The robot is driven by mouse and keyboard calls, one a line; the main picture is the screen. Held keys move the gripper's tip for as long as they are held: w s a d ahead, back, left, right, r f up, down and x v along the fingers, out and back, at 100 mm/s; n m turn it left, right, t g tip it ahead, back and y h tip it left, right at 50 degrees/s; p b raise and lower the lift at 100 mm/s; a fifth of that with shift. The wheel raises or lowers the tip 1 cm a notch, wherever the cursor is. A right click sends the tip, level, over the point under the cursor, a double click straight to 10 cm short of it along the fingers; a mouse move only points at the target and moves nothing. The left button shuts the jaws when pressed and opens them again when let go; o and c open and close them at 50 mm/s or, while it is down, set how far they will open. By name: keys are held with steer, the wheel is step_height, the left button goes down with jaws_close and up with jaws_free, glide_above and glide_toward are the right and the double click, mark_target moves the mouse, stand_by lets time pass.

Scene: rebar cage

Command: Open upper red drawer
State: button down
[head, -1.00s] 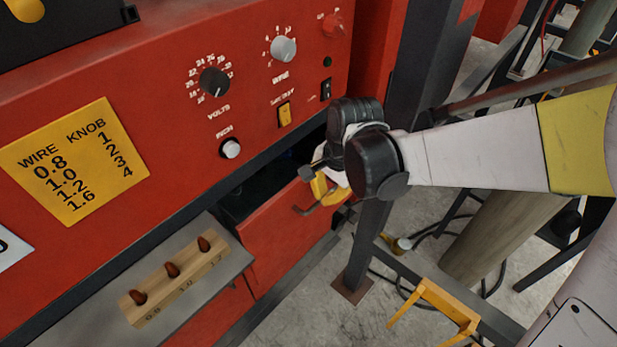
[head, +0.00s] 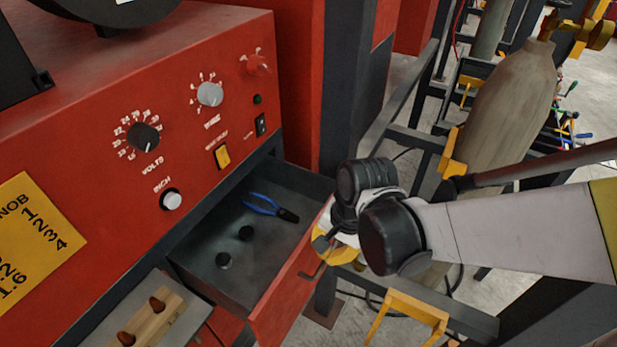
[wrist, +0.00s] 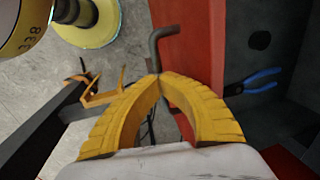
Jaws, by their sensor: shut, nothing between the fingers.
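The upper red drawer (head: 290,295) stands pulled well out from the red machine in the head view. Its grey inside shows blue-handled pliers (head: 268,207) and two small dark round pieces (head: 235,247). The drawer's dark bar handle (head: 310,272) is on its front; the handle also shows in the wrist view (wrist: 163,36). My gripper (wrist: 158,76) has yellow fingers with their tips together, empty, beside the drawer front and close to the handle. Whether the tips touch the handle I cannot tell. In the head view my wrist partly hides the gripper (head: 325,250).
The red machine's panel (head: 180,130) carries knobs and switches. A wooden block with brown pegs (head: 150,318) sits on a grey shelf at lower left. A dark frame with yellow brackets (head: 408,310) and a gas cylinder (head: 505,105) stand to the right.

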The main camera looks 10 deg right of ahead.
steer(key=c, duration=1.8)
jaws_free()
steer(key=r, duration=0.4)
steer(key=s+d+r, duration=0.1)
steer(key=r, duration=0.6)
steer(key=shift+s+d+r, duration=0.2)
steer(key=shift+d+r, duration=0.15)
steer(key=shift+d, duration=0.05)
steer(key=d+f+n+t+b, duration=0.2)
steer(key=f+b, duration=0.1)
steer(key=d+f+n+t+h+b, duration=0.1)
steer(key=d+f+n+t+b, duration=0.1)
steer(key=f+n+b, duration=0.1)
steer(key=d+f+n+t+b, duration=0.1)
steer(key=d+f+n+b, duration=0.1)
steer(key=f+b, duration=0.1)
steer(key=shift+s+d+f+n+t+h+b, duration=0.1)
steer(key=shift+s+d+n+t+h+b, duration=0.2)
steer(key=shift+b, duration=0.45)
